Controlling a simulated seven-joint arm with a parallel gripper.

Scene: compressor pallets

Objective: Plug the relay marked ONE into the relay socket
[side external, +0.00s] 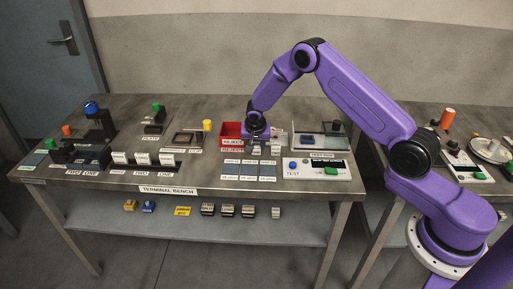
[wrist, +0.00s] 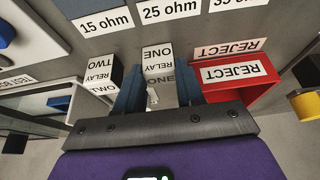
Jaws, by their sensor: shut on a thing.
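The relay marked ONE (wrist: 158,58) is a pale block with black lettering, standing on the bench in the wrist view. My gripper (wrist: 159,88) has its two blue fingers on either side of it, shut on it. The relay marked TWO (wrist: 101,75) stands just left of my fingers.
The red REJECT bin (wrist: 236,76) is close beside my right finger. Resistor plates lie in front, including one labelled 15 ohm (wrist: 105,22). A grey tray (side external: 310,150) and a TEST panel (side external: 300,169) lie to the right. A yellow knob (side external: 207,125) stands left of the bin.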

